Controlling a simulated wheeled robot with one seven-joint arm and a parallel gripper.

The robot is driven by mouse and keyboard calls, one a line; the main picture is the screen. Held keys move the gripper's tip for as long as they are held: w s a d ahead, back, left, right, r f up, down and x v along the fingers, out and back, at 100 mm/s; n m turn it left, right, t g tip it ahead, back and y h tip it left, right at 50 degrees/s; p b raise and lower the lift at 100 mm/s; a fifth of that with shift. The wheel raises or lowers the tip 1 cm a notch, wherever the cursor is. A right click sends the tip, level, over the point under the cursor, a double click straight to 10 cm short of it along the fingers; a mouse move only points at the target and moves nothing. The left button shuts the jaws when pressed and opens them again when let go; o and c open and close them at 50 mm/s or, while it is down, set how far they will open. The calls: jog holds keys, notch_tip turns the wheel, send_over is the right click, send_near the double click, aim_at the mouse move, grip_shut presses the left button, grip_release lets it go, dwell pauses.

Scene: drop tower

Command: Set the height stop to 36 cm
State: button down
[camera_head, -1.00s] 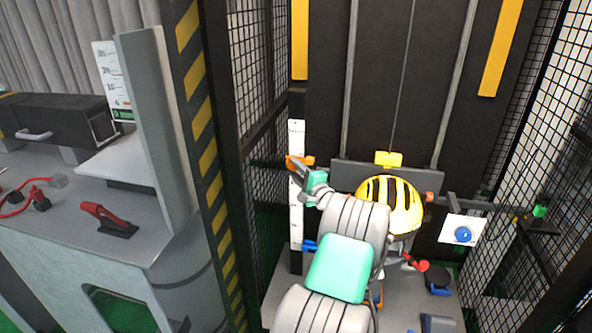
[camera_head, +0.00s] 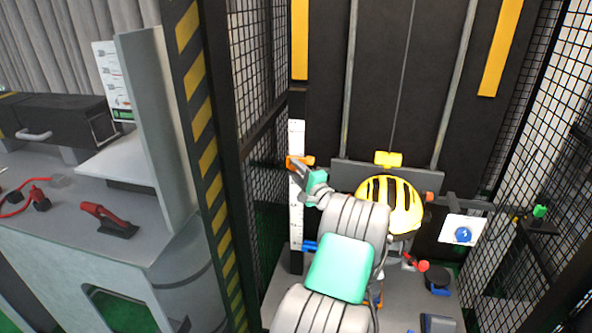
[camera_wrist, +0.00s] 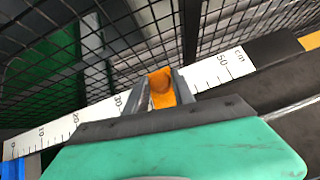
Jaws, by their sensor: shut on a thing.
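The height stop is an orange clamp (camera_head: 300,161) on the white upright scale (camera_head: 297,217), left of the drop carriage. My gripper (camera_head: 303,166) is shut on it. In the wrist view, the orange stop (camera_wrist: 162,88) sits between the two grey fingers of my gripper (camera_wrist: 162,93). The cm scale (camera_wrist: 88,117) shows marks for 0, 10, 20 and 30 on the left and 50 on the right. The stop lies between the 30 and 50 marks; the fingers hide the exact reading.
A yellow helmet (camera_head: 392,205) hangs on the carriage beside my arm. A blue clamp (camera_head: 310,246) sits lower on the scale. Wire mesh (camera_head: 263,80) and a striped post (camera_head: 200,110) stand to the left. A bench with a red-handled tool (camera_head: 106,217) is further left.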

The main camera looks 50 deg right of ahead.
jog(key=shift+f+b, duration=0.45)
jog(key=shift+b, duration=0.45)
jog(key=shift+r, duration=0.2)
jog(key=c, duration=1.1)
grip_release()
jog(key=b+v, duration=0.2)
jog(key=v, duration=0.6)
